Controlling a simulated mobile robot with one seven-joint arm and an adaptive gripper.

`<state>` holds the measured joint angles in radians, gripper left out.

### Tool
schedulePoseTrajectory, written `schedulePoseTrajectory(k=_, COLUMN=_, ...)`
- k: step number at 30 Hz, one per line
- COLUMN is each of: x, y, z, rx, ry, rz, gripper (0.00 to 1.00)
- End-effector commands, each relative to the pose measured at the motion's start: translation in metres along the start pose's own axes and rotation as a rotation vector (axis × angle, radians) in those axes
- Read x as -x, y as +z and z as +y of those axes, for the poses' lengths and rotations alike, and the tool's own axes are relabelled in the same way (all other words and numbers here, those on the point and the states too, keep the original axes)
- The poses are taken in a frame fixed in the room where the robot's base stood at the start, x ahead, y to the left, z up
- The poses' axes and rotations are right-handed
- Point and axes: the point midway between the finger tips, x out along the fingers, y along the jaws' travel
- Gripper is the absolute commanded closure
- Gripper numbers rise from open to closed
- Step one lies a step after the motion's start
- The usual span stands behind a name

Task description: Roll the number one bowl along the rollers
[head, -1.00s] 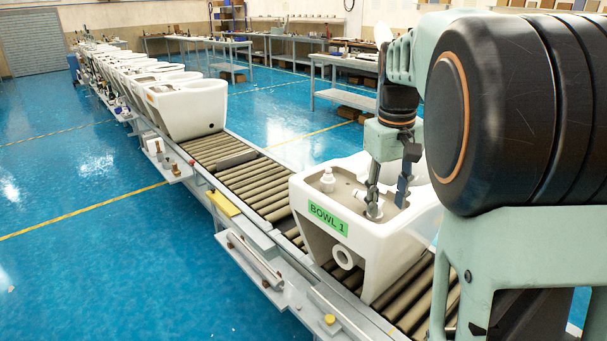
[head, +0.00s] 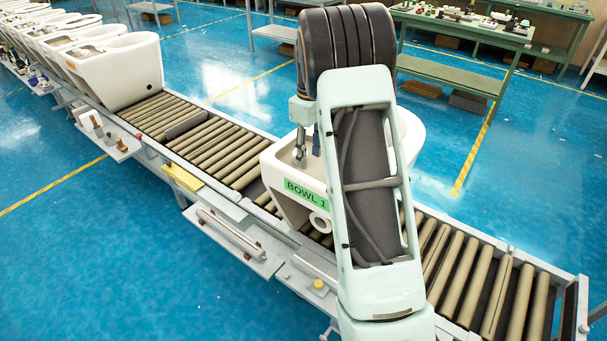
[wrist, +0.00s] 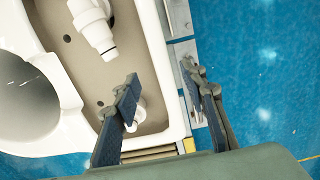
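The number one bowl (head: 288,208) is a white toilet with a green "BOWL 1" label (head: 305,192). It stands upright on the rollers (head: 440,255), with its right part hidden behind my arm in the head view. In the wrist view, its tank rim (wrist: 158,50) runs between my fingers, and white fittings (wrist: 97,28) lie inside the tank. My gripper (head: 308,148) is at the tank end. The wrist view shows my gripper (wrist: 160,75) open, one finger over the tank inside and the other outside the wall. I cannot tell whether either finger touches it.
More white bowls (head: 118,75) stand in a row on the line at upper left. A side tray (head: 230,238) juts out in front. Worktables (head: 465,30) stand behind.

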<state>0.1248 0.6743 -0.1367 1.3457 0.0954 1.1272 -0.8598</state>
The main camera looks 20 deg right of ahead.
Motion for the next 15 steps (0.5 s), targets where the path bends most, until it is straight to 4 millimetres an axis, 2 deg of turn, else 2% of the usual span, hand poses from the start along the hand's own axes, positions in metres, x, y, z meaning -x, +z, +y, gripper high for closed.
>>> schedulePoseTrajectory(k=9, x=-0.059, y=0.001, z=-0.001, rx=-0.001, ry=-0.003, rz=-0.005, gripper=0.61)
schedulePoseTrajectory(k=15, x=-0.087, y=0.000, z=-0.001, rx=-0.001, ry=-0.001, rz=-0.002, gripper=0.61)
